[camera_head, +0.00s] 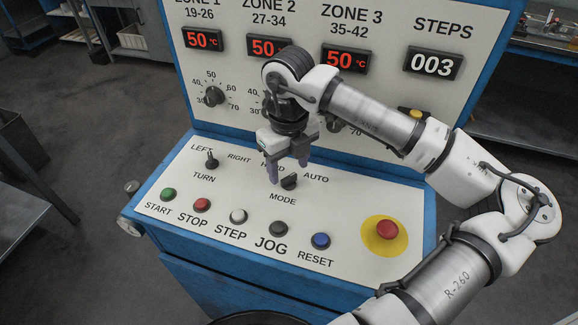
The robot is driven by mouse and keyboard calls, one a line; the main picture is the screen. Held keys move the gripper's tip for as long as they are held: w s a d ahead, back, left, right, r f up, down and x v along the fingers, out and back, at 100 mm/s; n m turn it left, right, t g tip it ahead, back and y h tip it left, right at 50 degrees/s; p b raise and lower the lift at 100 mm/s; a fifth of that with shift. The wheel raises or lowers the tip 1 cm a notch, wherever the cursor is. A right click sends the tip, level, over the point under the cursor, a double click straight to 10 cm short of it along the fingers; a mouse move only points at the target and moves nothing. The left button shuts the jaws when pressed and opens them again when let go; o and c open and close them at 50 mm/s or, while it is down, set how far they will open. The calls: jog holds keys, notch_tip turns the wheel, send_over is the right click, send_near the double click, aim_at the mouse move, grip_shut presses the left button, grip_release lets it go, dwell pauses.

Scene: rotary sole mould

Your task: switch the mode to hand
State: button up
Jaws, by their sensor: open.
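The mode switch (289,182) is a small black knob on the sloped white panel, between the HAND and AUTO labels and above the word MODE. Its exact pointing direction is hard to tell. The HAND label (272,165) is partly covered by my gripper. My gripper (288,172) points down above the panel, just over and slightly left of the mode switch. Its two purple-grey fingers are apart with nothing between them. I cannot tell whether a finger touches the knob.
The turn switch (211,160) stands to the left. A row of buttons runs along the front, from the green start button (168,194) to the blue reset button (320,241). A red emergency button (387,230) sits on a yellow disc at right. Temperature dials (214,96) are behind.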

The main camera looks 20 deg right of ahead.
aim_at(289, 180)
jog(key=shift+f, duration=1.35)
jog(key=c, duration=1)
